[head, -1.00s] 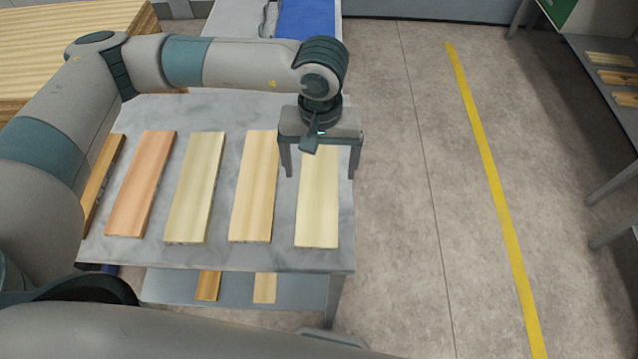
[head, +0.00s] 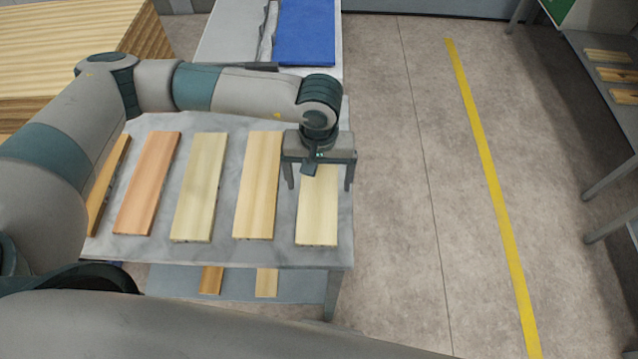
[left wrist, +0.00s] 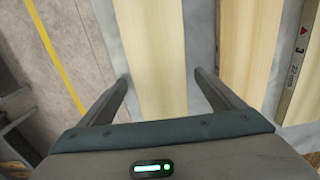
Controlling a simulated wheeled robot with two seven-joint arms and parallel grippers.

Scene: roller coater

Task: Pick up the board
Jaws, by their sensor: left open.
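Several wooden boards lie side by side on a grey table (head: 222,250). The rightmost, a pale board (head: 317,218), lies under my left gripper (head: 319,184), which is open with its two fingers pointing down on either side of the board's width. In the left wrist view the pale board (left wrist: 152,50) runs between the two open fingers (left wrist: 162,88), with a gap on each side. The gripper covers the board's far end in the head view. The neighbouring light-brown board (head: 257,190) lies just left of it. My right gripper is not in view.
More boards lie to the left, including a greenish-pale one (head: 199,190) and a reddish one (head: 147,185). A lower shelf (head: 180,283) holds boards. A blue item (head: 306,30) lies behind. The floor right of the table is clear, with a yellow line (head: 483,160).

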